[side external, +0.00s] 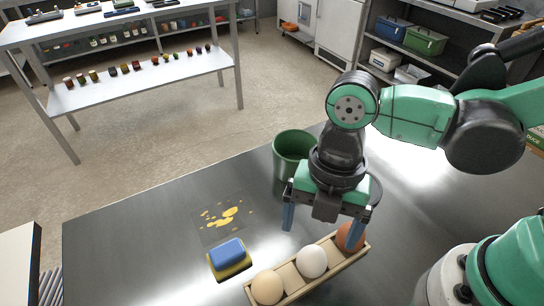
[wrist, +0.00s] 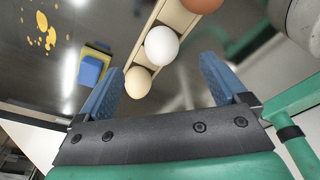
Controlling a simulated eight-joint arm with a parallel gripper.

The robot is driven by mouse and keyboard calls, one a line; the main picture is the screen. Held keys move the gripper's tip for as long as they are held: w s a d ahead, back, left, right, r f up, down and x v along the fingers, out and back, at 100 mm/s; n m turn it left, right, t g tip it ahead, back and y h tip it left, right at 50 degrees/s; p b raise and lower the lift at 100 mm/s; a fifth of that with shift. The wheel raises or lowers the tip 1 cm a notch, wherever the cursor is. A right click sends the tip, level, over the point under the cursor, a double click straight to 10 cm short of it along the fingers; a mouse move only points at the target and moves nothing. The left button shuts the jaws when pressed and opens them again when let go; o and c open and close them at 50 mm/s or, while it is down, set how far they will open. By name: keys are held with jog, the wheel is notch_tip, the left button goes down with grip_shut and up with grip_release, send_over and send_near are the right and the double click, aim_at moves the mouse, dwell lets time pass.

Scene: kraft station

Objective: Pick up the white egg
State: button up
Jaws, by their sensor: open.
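The white egg (side external: 312,261) sits in the middle of a narrow wooden tray (side external: 292,282) on the metal table, between a beige egg (side external: 267,287) and a brown egg (side external: 350,236). In the wrist view the white egg (wrist: 161,45) lies beyond and between my two blue fingers, apart from them. The beige egg (wrist: 138,82) is beside the left finger, and the brown egg (wrist: 201,4) is cut by the top edge. My gripper (side external: 325,222) is open and empty, pointing down above the tray. In the side view it stands near the brown and white eggs.
A green bin (side external: 293,153) stands behind my gripper. A blue and yellow sponge (side external: 229,256) lies left of the tray, with a yellow spill (side external: 222,217) beyond it. The metal table (side external: 130,245) is clear at the left.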

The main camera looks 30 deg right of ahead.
aim_at(315, 249)
jog(key=shift+s+a+f+n, duration=0.15)
jog(key=shift+f+n, duration=0.05)
jog(key=shift+n, duration=0.1)
jog(key=shift+f, duration=0.3)
jog(key=shift+s+a+f, duration=0.15)
jog(key=shift+f, duration=1.05)
jog(key=shift+s+a+f, duration=0.1)
jog(key=shift+s+f, duration=0.05)
jog(key=shift+f, duration=1)
jog(key=c, duration=0.9)
